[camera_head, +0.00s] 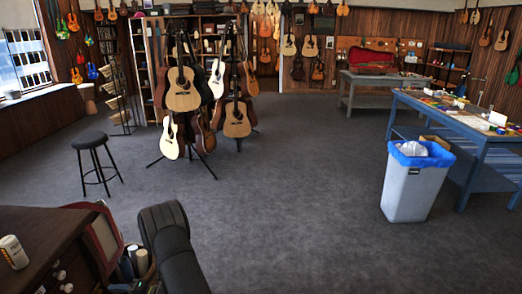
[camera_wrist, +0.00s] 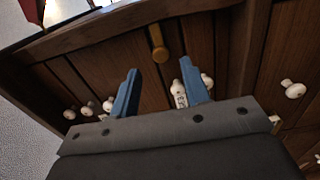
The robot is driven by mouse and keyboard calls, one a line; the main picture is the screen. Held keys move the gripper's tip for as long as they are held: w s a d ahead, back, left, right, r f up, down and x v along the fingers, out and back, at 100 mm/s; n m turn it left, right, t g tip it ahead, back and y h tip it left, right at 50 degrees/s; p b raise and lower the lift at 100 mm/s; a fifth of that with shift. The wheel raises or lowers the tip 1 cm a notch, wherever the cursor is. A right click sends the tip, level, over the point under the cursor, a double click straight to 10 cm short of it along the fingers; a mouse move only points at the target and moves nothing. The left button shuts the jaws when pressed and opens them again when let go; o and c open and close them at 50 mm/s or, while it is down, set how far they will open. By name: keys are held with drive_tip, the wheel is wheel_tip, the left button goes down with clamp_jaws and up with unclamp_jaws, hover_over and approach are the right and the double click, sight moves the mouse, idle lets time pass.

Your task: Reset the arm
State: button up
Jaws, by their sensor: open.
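My gripper (camera_wrist: 158,68) shows in the wrist view as two blue fingers, spread apart with nothing held between them. It faces dark wooden panelling (camera_wrist: 103,60) with several white knobs (camera_wrist: 293,89) and one orange-brown peg (camera_wrist: 158,43). The peg shows between the fingers, beyond the tips. Several white knobs are close to the fingers or partly behind them; I cannot tell if any touch. In the head view the fingers cannot be made out.
A dark wooden cabinet (camera_head: 38,226) with a white bottle (camera_head: 13,251) on top is at lower left. A stool (camera_head: 90,140) and guitars (camera_head: 183,90) stand behind. A bin (camera_head: 409,190) and blue workbench (camera_head: 470,120) are at right. The middle floor is clear.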

sight(101, 292)
drive_tip(key=shift+a, duration=2.3)
